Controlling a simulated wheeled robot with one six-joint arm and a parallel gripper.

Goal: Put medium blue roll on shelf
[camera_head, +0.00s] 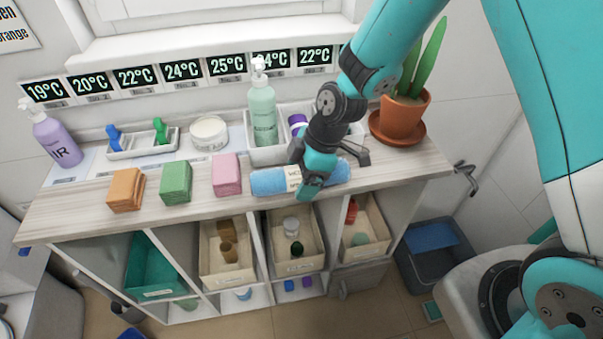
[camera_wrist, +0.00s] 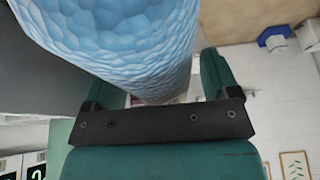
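The blue roll (camera_head: 268,182) lies on its side near the front edge of the cart's wooden top, with a pale lettered band around its middle. My gripper (camera_head: 330,172) is low over the roll's middle and right part, hiding some of it. In the wrist view the roll's dimpled blue surface (camera_wrist: 120,35) fills the top middle, between the two teal fingers of my gripper (camera_wrist: 165,82). The fingers are spread, with a narrow gap visible beside the right one. Contact at the left finger is hidden. The shelf (camera_head: 390,198) has several compartments below the top.
Pink (camera_head: 227,175), green (camera_head: 175,183) and orange (camera_head: 126,190) stacks stand left of the roll. A pump bottle (camera_head: 263,112) in a white tray stands behind it. A potted plant (camera_head: 400,117) is at right. Open bins (camera_head: 297,265) sit below the top.

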